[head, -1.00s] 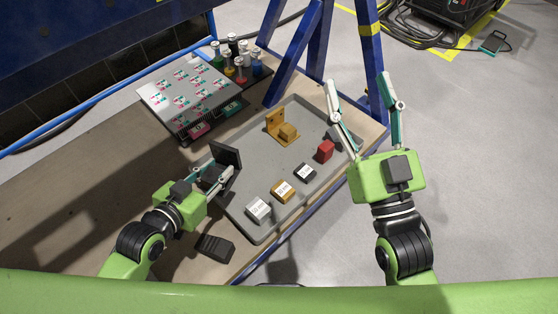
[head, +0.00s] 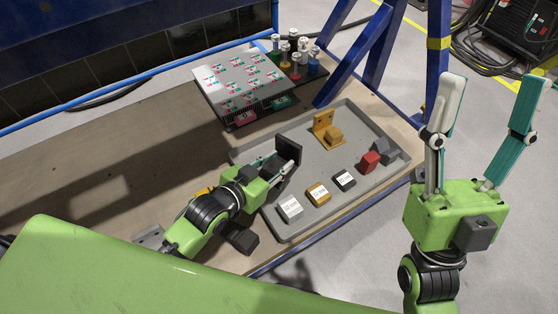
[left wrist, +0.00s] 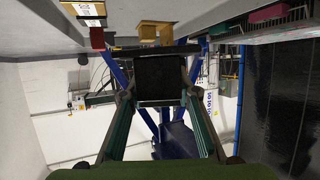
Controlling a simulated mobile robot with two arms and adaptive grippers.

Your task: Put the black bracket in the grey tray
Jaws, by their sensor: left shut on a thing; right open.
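The black bracket (head: 289,149) is held by my left gripper (head: 283,164), which is shut on it, with its dark plate upright. In the head view it shows over the left part of the grey tray (head: 372,126); whether it touches the tray floor I cannot tell. In the left wrist view the bracket (left wrist: 160,80) sits between the two fingertips as a dark square. The gripper hides part of it. My right gripper (head: 488,95) is open and empty, off to the right of the table.
The tray also holds an orange bracket (head: 322,126), a red block (head: 370,162), a grey block (head: 384,149) and labelled white (head: 290,207), yellow (head: 318,193) and black (head: 344,180) blocks. A dark block (head: 241,238) lies outside, by my left arm. A card rack (head: 240,85) stands behind.

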